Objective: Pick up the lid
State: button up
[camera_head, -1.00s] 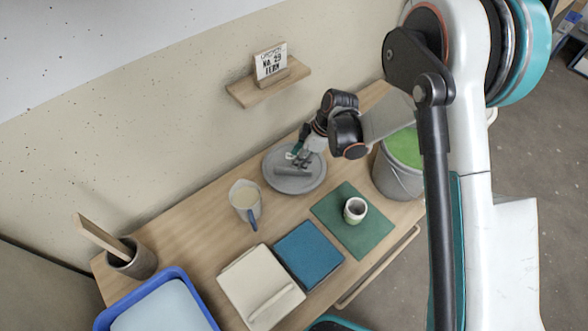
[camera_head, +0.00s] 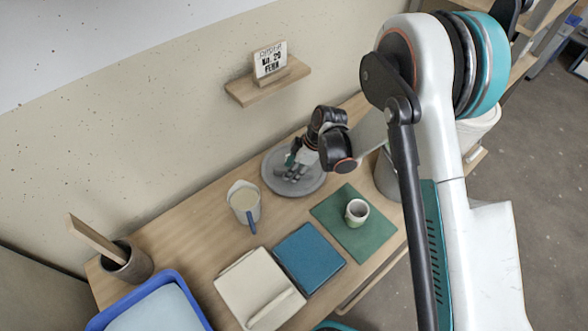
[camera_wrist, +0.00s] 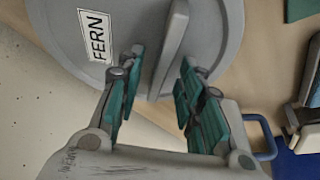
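The lid is a round grey disc with a raised bar handle, lying flat on the wooden table in the head view (camera_head: 312,183). In the wrist view the lid (camera_wrist: 222,40) carries a white label reading FERN. My gripper (camera_head: 291,168) is low over the lid. In the wrist view my gripper (camera_wrist: 162,60) has its teal fingers on either side of the bar handle (camera_wrist: 174,40), with a gap showing on the left. The gripper is open. A grey bucket (camera_head: 386,178) stands right of the lid, mostly hidden behind my arm.
A white jug (camera_head: 244,203) with a blue handle stands left of the lid. A small cup (camera_head: 357,212) stands on a green mat (camera_head: 335,229). Blue (camera_head: 310,258) and cream (camera_head: 246,284) slabs lie nearer. A wall shelf (camera_head: 268,86) holds a sign.

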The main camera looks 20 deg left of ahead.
grip_shut()
dwell(0.4)
